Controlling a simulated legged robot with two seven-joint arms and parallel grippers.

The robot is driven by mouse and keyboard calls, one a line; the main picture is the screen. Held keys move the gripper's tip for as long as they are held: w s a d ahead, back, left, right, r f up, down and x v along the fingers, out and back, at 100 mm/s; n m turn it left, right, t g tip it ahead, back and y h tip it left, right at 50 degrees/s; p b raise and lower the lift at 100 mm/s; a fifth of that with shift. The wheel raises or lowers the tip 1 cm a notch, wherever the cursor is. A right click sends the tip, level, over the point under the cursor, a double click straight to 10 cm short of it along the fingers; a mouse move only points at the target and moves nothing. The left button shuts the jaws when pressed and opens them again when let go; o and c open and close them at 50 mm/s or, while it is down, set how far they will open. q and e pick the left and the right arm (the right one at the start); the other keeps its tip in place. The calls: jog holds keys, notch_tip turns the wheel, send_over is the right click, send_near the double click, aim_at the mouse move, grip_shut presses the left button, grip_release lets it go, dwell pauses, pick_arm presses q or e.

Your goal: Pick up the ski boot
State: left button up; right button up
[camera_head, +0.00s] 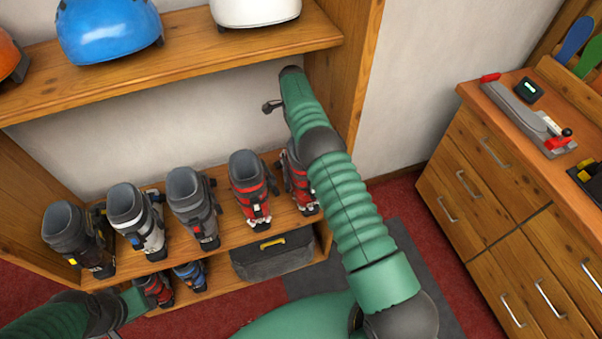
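Several ski boots stand upright in a row on the middle shelf. From left they are a dark grey boot with a yellow buckle (70,232), a white and black boot (137,218), a grey boot (192,205), a red and black boot (250,187) and a red and white boot (296,180). My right arm partly hides the last one. A smaller red boot (153,290) and a blue boot (190,275) stand on the lower shelf. My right arm reaches up past the row; its gripper's fingers cannot be made out. My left arm is low at left, its fingers not visible.
A blue helmet (108,30) and a white helmet (254,10) sit on the upper shelf (180,65), with part of an orange helmet (8,58). A grey bin (272,254) is below the boots. A wooden drawer bench (515,190) with tools stands at right.

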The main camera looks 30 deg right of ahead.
jog(key=shift+a, duration=0.15)
grip_shut()
jog(key=shift+d, duration=0.25)
jog(key=shift+a, duration=0.1)
jog(key=shift+w, duration=0.1)
dwell(0.6)
jog(key=shift+r, duration=0.15)
